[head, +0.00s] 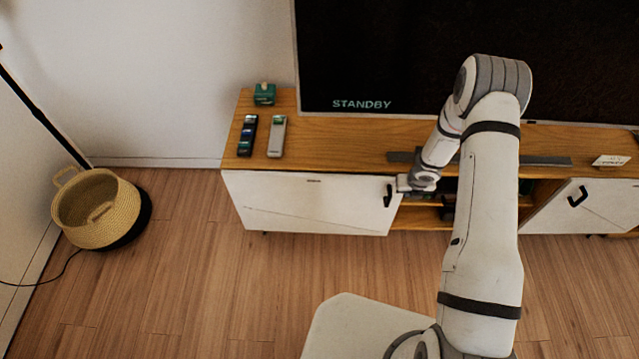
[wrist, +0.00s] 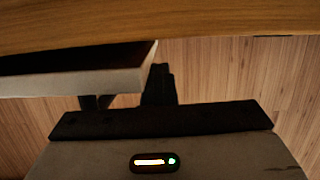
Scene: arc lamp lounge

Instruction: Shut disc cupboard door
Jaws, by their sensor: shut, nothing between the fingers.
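The white cupboard door (head: 310,205) at the left of the wooden TV cabinet carries a black handle (head: 388,195) near its right edge and a small dark label near its top. In the wrist view, a dark gap shows between the door's top edge (wrist: 75,82) and the cabinet top, so it looks slightly ajar. My gripper (head: 403,183) is shut and empty at the door's upper right corner. In the wrist view its dark fingers (wrist: 159,82) are right beside the door's free end; I cannot tell whether they touch.
A second white door (head: 590,207) is at the right, with open shelves between, partly hidden by my arm. On the cabinet top (head: 340,142) are two remotes (head: 262,137), a green box (head: 264,94) and a large TV (head: 450,60). A woven basket (head: 97,208) stands left. Floor before the left door is clear.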

